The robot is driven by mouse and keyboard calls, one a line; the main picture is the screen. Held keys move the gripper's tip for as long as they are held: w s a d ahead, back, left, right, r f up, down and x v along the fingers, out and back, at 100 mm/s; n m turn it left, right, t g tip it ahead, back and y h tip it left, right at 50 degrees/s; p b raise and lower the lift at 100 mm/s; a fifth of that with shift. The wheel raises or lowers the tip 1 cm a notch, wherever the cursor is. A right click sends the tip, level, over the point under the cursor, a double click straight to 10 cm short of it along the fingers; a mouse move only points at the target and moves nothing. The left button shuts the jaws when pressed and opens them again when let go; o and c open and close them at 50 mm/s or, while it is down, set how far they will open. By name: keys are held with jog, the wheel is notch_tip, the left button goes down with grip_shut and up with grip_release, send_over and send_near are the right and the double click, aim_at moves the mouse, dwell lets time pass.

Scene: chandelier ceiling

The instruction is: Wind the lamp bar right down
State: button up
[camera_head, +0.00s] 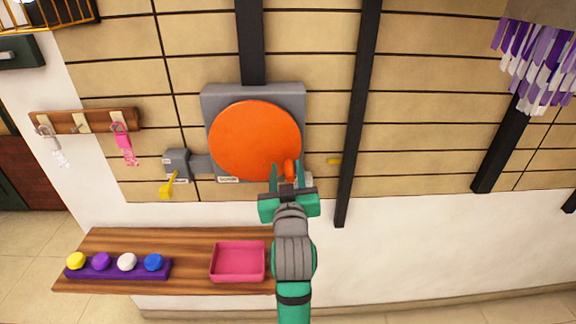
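A large orange disc (254,140) is mounted on a grey plate (292,92) on the tiled wall. A small orange handle (290,170) stands out at its lower right edge. My gripper (287,175) is in front of this handle, its two green fingers apart with the handle between them, nearer the right finger. It looks open; contact with the handle is unclear. A grey box (177,162) with a yellow lever (170,184) sits left of the disc. Small labels there are hard to read. No lamp bar is clearly identifiable; purple and white hanging strips (540,62) show at top right.
A wooden shelf (200,258) below holds a pink tray (238,262) and a purple block (118,269) with several coloured knobs. A rack (85,121) with hanging tags is at left. Dark beams cross the wall.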

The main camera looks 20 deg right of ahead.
jog(key=shift+w+d, duration=0.35)
jog(key=shift+s+a, duration=0.1)
jog(key=shift+s, duration=0.05)
jog(key=shift+s+d, duration=0.25)
jog(key=shift+d, duration=0.1)
grip_shut()
